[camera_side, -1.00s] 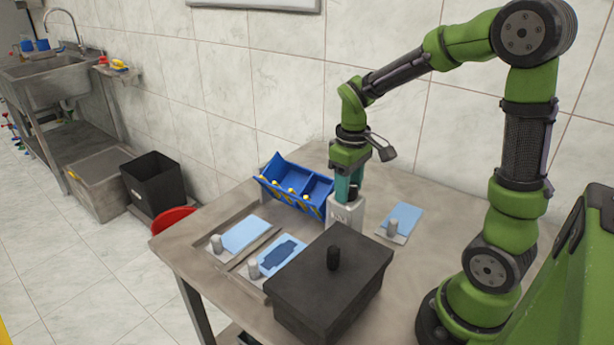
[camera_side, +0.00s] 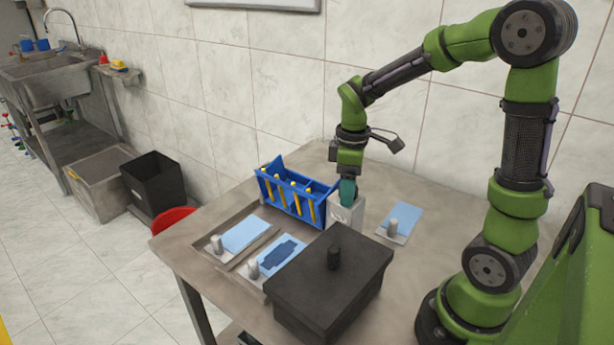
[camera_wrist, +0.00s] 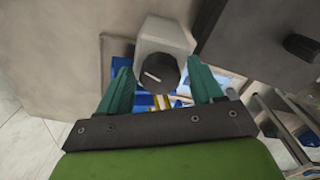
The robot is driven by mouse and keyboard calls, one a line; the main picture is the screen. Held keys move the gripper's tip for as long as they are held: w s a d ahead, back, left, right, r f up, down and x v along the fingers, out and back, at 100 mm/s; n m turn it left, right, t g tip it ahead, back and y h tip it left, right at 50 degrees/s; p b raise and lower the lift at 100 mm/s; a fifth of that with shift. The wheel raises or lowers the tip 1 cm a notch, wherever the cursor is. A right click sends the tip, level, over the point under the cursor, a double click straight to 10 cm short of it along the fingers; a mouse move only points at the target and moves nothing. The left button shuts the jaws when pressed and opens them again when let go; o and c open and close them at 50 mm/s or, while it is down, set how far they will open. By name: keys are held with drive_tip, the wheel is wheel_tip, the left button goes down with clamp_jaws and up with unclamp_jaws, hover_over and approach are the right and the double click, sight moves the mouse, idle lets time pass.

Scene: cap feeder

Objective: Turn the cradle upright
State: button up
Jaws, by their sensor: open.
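The cradle (camera_side: 293,197) is a blue open holder on the table by the wall. It stands about upright, and yellow bars show in its front. A pale grey housing (camera_side: 346,209) stands at its right end. In the wrist view the housing (camera_wrist: 165,37) carries a round dark knob (camera_wrist: 160,74) with a white mark line. My gripper (camera_side: 347,187) is at the housing, and its teal fingers hide the knob in the side view. In the wrist view my gripper (camera_wrist: 160,68) is open, with one finger on either side of the knob. Contact cannot be told.
A dark lidded box (camera_side: 322,285) with a black knob stands close in front of the housing. Light blue pads (camera_side: 246,234) with metal pegs lie left of it, and another pad (camera_side: 404,219) lies to the right. The table's right back is clear.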

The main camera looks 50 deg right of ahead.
drive_tip(key=m, duration=0.7)
drive_tip(key=shift+c, duration=0.2)
drive_tip(key=c, duration=0.9)
drive_tip(key=n, duration=0.3)
drive_tip(key=shift+c, duration=0.2)
drive_tip(key=o, duration=1.2)
drive_tip(key=shift+n, duration=0.3)
drive_tip(key=shift+r, duration=3.55)
